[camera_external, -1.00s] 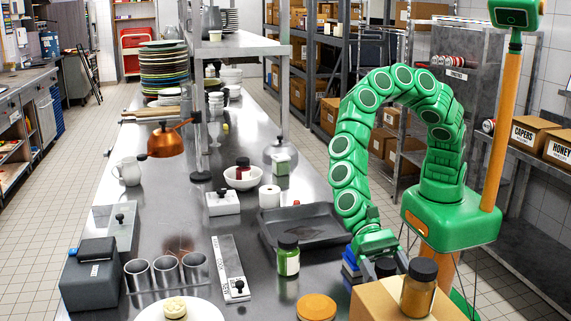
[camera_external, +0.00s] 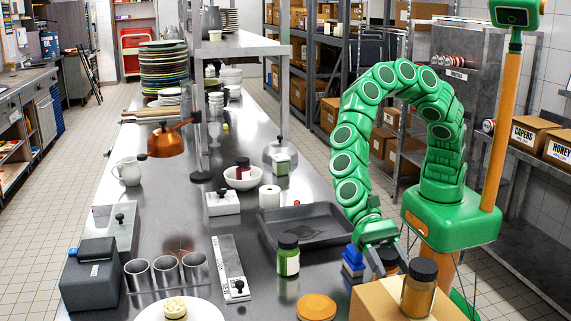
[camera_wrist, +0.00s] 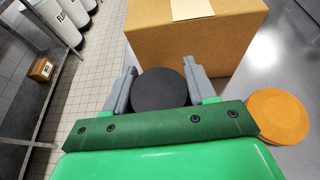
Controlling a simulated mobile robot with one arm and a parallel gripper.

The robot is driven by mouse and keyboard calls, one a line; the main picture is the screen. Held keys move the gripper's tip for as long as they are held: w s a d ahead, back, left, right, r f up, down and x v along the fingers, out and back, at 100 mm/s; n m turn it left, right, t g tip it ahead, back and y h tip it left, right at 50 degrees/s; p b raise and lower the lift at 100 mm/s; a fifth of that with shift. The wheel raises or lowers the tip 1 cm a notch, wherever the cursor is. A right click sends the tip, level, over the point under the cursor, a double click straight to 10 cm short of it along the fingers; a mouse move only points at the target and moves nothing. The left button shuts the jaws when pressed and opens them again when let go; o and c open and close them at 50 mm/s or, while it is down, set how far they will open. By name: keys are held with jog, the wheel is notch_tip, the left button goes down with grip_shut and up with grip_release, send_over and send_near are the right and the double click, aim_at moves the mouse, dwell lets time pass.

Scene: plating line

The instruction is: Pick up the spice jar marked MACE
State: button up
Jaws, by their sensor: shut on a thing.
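My gripper (camera_external: 382,264) is at the right edge of the steel counter, behind a cardboard box. In the wrist view my gripper (camera_wrist: 160,86) has its two grey fingers on opposite sides of a round black lid, shut on a jar (camera_wrist: 160,90). The jar's body and label are hidden, so I cannot read whether it says MACE. Another black-lidded jar with orange-brown contents (camera_external: 419,292) stands on the cardboard box. A green jar with a black lid and white label (camera_external: 288,258) stands on the counter to the left.
The cardboard box (camera_external: 378,305) is close beside my gripper and also shows in the wrist view (camera_wrist: 195,45). A round orange lid (camera_external: 316,307) lies left of it. Blue blocks (camera_external: 352,268) are just left of my gripper. A dark tray (camera_external: 305,222) lies behind them.

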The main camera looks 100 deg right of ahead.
jog(key=s+d+r, duration=0.9)
jog(key=s+r, duration=0.1)
jog(key=shift+s+d+r, duration=0.15)
jog(key=shift+s+r, duration=0.05)
jog(key=shift+s, duration=0.05)
